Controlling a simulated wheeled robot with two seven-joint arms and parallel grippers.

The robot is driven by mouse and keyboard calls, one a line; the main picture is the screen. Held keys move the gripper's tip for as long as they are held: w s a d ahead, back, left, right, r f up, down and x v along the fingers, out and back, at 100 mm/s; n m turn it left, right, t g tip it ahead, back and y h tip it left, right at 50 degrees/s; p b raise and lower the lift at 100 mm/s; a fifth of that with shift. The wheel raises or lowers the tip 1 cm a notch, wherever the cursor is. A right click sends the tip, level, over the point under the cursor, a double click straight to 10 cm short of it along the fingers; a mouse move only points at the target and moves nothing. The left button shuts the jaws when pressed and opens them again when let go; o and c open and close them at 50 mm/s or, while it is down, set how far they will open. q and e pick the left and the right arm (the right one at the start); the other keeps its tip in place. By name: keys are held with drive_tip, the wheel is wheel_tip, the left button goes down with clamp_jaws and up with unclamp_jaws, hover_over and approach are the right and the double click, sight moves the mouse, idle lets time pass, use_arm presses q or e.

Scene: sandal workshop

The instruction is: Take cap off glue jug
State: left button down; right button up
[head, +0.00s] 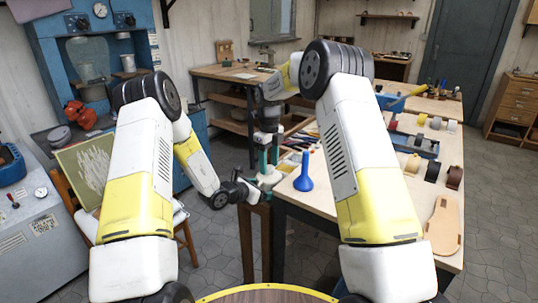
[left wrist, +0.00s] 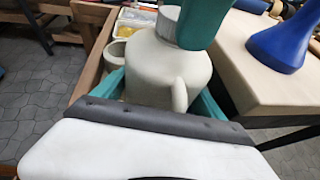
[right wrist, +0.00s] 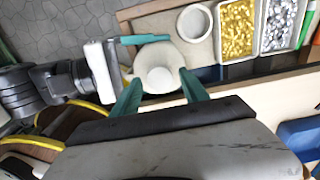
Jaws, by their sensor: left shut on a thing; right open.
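The off-white glue jug (left wrist: 165,75) stands upright, with a ribbed grey cap (left wrist: 166,20) on its top. My left gripper (left wrist: 160,92) is shut on the jug's body, one teal finger on each side. In the right wrist view the jug (right wrist: 148,58) is seen from above, with its round pale cap (right wrist: 160,78) in the middle. My right gripper (right wrist: 160,92) points down over the jug, its teal fingers open on either side of the cap with gaps. In the head view the jug (head: 268,178) is partly hidden by my grippers.
A blue flared object (head: 304,175) stands on the workbench (head: 318,195) right of the jug. Containers of yellow pieces (right wrist: 237,30) and silver pieces (right wrist: 282,22), and a round white pot (right wrist: 194,22), sit near the jug. A tan sole shape (head: 443,225) lies at the bench's right.

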drive_tip(key=shift+f, duration=0.3)
